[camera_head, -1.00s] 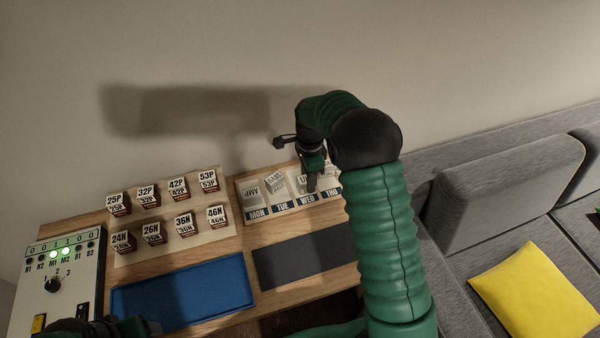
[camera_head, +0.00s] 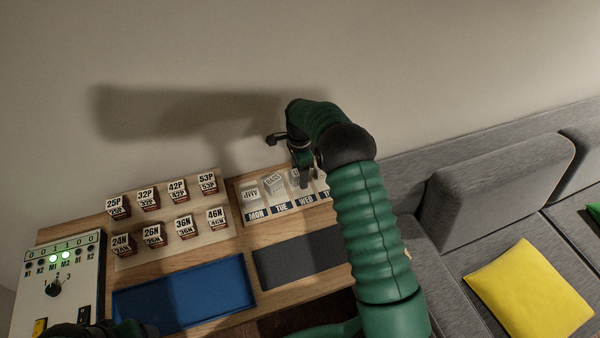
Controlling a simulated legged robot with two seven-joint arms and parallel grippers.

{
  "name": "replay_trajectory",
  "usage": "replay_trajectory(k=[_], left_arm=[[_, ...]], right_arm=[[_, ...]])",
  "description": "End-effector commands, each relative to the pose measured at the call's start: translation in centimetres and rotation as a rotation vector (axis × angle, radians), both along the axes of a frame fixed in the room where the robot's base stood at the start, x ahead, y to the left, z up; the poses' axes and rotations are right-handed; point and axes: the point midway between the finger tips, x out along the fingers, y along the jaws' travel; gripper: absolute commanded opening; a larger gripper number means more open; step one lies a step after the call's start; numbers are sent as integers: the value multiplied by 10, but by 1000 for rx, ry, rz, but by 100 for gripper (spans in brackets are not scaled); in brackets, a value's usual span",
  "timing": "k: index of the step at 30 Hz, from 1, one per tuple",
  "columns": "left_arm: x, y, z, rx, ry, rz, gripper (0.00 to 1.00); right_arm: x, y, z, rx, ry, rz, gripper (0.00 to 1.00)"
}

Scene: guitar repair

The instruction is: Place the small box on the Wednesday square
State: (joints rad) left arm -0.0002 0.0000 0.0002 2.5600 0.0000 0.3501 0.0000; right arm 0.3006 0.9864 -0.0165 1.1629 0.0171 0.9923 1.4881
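The day tray (camera_head: 240,196) has squares labelled MON, TUE, WED and THU. A small white box marked AMP (camera_head: 251,193) stands on Monday and one marked BASS (camera_head: 274,183) on Tuesday. Another small white box (camera_head: 295,178) shows partly at the Wednesday square (camera_head: 305,200), beside my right gripper's dark finger. My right gripper (camera_head: 306,178) points down over the Wednesday side of the tray; its fingers overlap in view, so its grip is unclear. The Thursday square is mostly hidden by my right arm. My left gripper (camera_head: 100,329) shows only partly at the bottom left edge.
Several labelled blocks (camera_head: 182,226) stand on a pale board left of the tray. A blue tray (camera_head: 185,296) and a dark grey mat (camera_head: 297,260) lie in front. A control box (camera_head: 60,270) is at left. A grey sofa (camera_head: 500,190) with a yellow cushion (camera_head: 530,295) is at right.

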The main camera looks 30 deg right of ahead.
Motion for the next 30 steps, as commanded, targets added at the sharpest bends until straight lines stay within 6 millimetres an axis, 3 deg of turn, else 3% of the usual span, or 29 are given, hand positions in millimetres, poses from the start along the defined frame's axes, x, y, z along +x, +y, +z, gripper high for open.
replay_trajectory(k=[10,21,27,30], left_arm=[[0,0,0,0,0,1,72],[0,0,3,0,0,0,72],[0,0,4,0,0,0,72],[0,0,4,0,0,0,72]], right_arm=[[1,-2,10,1,-3,0,58],[1,-1,98,2,-6,1,58],[-1,1,120,3,-5,21,58],[-10,18,123,-1,-23,159,58]])
